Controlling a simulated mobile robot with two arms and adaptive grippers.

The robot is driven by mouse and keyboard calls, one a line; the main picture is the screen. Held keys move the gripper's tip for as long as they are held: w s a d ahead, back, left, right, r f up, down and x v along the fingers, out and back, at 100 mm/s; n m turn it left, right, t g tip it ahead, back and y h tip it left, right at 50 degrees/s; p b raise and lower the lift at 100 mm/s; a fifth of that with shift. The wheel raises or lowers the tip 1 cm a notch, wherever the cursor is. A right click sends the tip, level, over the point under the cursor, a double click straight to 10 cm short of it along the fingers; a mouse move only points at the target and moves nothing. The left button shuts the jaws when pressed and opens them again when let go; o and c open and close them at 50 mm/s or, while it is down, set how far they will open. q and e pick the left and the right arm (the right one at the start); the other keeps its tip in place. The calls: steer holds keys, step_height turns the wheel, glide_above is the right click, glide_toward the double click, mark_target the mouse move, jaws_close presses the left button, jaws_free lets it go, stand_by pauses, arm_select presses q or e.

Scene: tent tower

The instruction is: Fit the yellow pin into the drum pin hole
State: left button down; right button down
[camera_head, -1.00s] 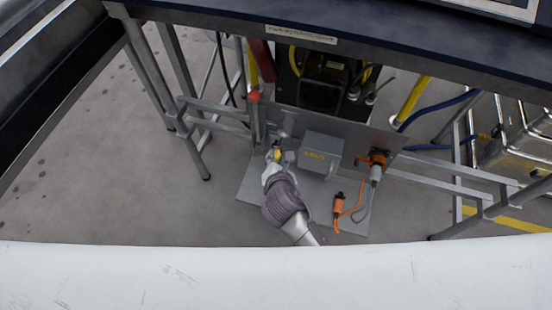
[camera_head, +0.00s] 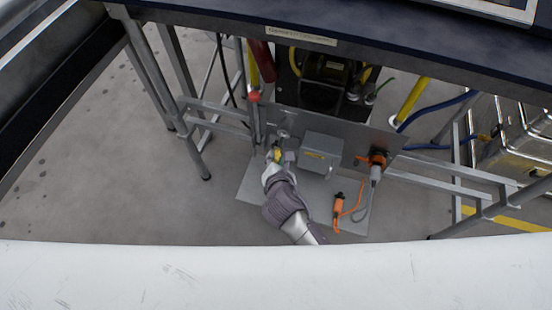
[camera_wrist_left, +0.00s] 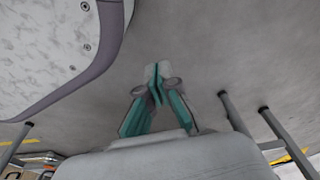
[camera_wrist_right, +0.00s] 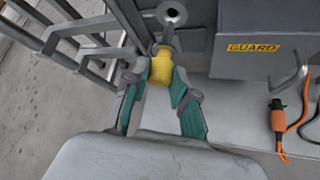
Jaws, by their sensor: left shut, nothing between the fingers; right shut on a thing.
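The yellow pin (camera_wrist_right: 160,68) is held between the fingers of my right gripper (camera_wrist_right: 158,88), with a grey shaft running up from it in the right wrist view. A round grey boss with a dark hole (camera_wrist_right: 172,14) lies just past the shaft's far end; I cannot tell whether the shaft touches or enters it. In the head view the yellow pin (camera_head: 277,155) shows at the tip of my right gripper (camera_head: 275,160), in front of the grey panel. My left gripper (camera_wrist_left: 157,88) is shut and empty over the floor, in the left wrist view.
A grey box marked GUARD (camera_wrist_right: 262,47) stands right of the pin. A metal hook (camera_wrist_right: 290,75) and an orange plug with a cord (camera_wrist_right: 278,120) are further right. Grey frame bars (camera_wrist_right: 80,30) rise on the left. The dark bench top (camera_head: 400,50) overhangs the panel.

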arm_select(q)
steer(key=shift+f, duration=0.3)
steer(key=shift+s+f, duration=0.3)
steer(key=shift+s, duration=0.15)
steer(key=shift+r+p, duration=0.1)
steer(key=shift+p, duration=0.2)
steer(key=shift+s+a+f, duration=0.15)
steer(key=shift+s+f, duration=0.45)
steer(key=shift+s, duration=0.2)
steer(key=shift+s+a+f+p, duration=0.1)
steer(key=shift+s+f+p, duration=0.2)
steer(key=shift+f, duration=0.1)
steer(key=shift+r, duration=0.1)
arm_select(e)
steer(key=shift+w+d, duration=0.1)
steer(key=shift+w, duration=0.2)
steer(key=shift+w, duration=0.1)
